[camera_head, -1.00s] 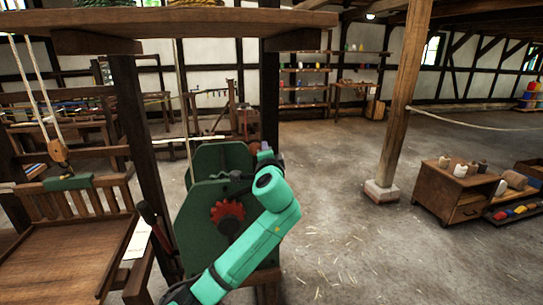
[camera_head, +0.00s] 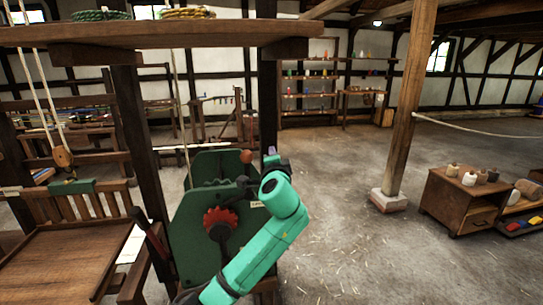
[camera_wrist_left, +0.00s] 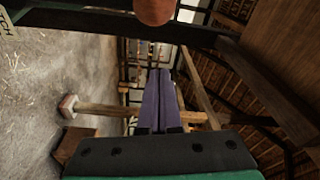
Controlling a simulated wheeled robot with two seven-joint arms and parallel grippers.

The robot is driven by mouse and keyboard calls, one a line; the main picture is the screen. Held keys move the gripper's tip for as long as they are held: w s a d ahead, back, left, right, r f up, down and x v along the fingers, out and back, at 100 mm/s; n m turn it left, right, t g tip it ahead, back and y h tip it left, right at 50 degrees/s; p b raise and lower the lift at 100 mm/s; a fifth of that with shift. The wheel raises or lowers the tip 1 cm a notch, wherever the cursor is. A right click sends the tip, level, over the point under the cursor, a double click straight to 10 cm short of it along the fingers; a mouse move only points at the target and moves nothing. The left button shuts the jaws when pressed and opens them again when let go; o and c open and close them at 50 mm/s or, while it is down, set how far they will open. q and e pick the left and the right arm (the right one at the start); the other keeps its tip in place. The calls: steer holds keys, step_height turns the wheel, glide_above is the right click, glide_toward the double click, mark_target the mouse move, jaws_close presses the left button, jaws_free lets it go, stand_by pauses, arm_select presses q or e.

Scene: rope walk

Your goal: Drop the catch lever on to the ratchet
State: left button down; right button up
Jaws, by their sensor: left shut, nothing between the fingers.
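The red toothed ratchet (camera_head: 220,221) sits on the face of the green winch (camera_head: 190,235). The catch lever is a dark arm (camera_head: 238,186) above and right of the ratchet, with a round reddish-brown knob (camera_head: 246,156) standing up at its end. I cannot tell whether its tip touches the teeth. My left gripper (camera_head: 270,154) is just right of the knob, apart from it. In the left wrist view, its purple fingers (camera_wrist_left: 158,98) are shut and empty, and the knob (camera_wrist_left: 154,10) shows at the top edge. My right gripper is out of view.
A wooden post (camera_head: 127,130) and overhead beam (camera_head: 160,35) frame the winch. A slatted wooden bench (camera_head: 60,255) stands at left. A pale label (camera_wrist_left: 8,25) shows in the left wrist view. A post on a stone foot (camera_head: 390,201) stands right; the floor between is open.

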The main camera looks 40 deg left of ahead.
arm_select(q)
steer(key=s+a+b+v, duration=0.1)
steer(key=b+v, duration=0.1)
steer(key=v, duration=0.6)
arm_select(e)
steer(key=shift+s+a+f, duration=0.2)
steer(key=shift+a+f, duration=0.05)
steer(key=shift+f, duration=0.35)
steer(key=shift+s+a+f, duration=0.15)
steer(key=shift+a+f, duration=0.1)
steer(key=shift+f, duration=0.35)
arm_select(q)
steer(key=shift+d, duration=0.25)
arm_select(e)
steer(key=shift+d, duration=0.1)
